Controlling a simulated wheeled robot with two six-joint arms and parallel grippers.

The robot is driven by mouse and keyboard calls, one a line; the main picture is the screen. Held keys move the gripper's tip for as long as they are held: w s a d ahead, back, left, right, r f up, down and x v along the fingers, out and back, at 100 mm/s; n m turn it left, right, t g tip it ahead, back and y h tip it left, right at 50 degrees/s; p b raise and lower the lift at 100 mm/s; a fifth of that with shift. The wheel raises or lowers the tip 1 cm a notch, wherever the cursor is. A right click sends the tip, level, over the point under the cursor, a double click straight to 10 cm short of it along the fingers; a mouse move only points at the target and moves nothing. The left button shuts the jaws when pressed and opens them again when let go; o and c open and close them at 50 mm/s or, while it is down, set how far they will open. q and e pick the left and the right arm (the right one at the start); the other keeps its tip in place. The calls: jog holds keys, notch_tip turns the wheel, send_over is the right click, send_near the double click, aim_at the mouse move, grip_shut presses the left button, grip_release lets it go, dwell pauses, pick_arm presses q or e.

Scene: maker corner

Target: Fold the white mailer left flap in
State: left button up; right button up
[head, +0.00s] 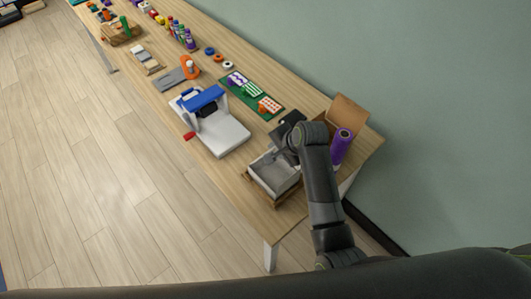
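The white mailer (284,184) appears as an open-topped box with pale walls and a grey inside, near the table's right end. A brown edge (262,194) shows along its near side. My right gripper (266,160) is over the mailer's far side, with its dark fingers small and partly merged with the box. I cannot tell whether it touches a flap or whether its fingers are apart. My arm hides the mailer's right side, and its left flap is not clearly distinguishable. My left gripper is not in view.
A brown cardboard box (347,113) and a purple roll (341,147) stand just right of my arm. A white and blue machine (222,134) sits to the left. A green mat (249,92) with small pieces lies behind it. The wall borders the table's far side.

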jog(key=x, duration=1)
grip_shut()
jog(key=shift+s, duration=0.1)
